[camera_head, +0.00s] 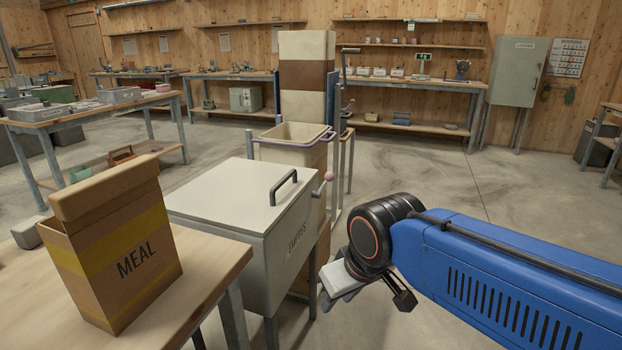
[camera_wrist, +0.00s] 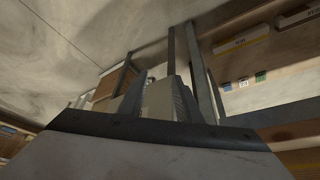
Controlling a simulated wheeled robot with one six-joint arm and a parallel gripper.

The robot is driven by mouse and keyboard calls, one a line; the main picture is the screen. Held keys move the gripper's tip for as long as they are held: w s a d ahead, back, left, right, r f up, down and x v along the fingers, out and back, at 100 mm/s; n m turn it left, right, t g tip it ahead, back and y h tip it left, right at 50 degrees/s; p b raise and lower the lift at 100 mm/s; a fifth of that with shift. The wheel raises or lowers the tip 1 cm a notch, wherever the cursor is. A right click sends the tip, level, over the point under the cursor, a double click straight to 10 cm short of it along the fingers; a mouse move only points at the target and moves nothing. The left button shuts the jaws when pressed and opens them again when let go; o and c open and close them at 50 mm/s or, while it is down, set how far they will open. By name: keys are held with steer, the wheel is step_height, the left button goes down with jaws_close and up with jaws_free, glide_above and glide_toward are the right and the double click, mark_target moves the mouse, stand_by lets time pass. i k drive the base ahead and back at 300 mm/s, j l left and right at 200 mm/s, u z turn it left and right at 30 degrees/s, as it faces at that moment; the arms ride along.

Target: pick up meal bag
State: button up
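The meal bag (camera_head: 126,255) is a brown, box-shaped bag with a folded top, a yellow band and the word MEAL. It stands upright on the near wooden table (camera_head: 205,262) at the left of the head view. My gripper (camera_head: 330,289) is to the right of the bag, well apart from it, beyond the table edge and beside the pale lidded bin. In the wrist view my gripper (camera_wrist: 160,95) shows two dark fingers apart, with pale shapes behind the gap. It looks open and empty. I cannot make out the bag in the wrist view.
The pale bin (camera_head: 215,195), with a black lid handle, stands between table and gripper. Behind it is a tall hopper-like column (camera_head: 306,75) with a cream tray (camera_head: 290,134). Workbenches line the back wall. Open concrete floor (camera_head: 440,170) lies to the right.

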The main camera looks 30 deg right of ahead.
mark_target(108, 237)
steer(key=i+l, duration=0.5)
steer(key=l, duration=0.2)
steer(key=i+l+z, duration=0.15)
steer(key=i+l, duration=0.4)
steer(key=l, duration=0.15)
steer(key=k+l, duration=0.2)
steer(key=k+l+u, duration=0.1)
steer(key=u, duration=0.4)
steer(key=k+l+u, duration=0.1)
steer(key=u, duration=1.4)
steer(key=j+z, duration=0.1)
steer(key=j, duration=0.45)
steer(key=j+z, duration=0.1)
steer(key=j, duration=0.4)
steer(key=k+j+z, duration=0.15)
steer(key=j, duration=0.35)
steer(key=k+j+z, duration=0.1)
steer(key=j, duration=0.4)
steer(key=k+j+z, duration=0.1)
steer(key=j, duration=0.45)
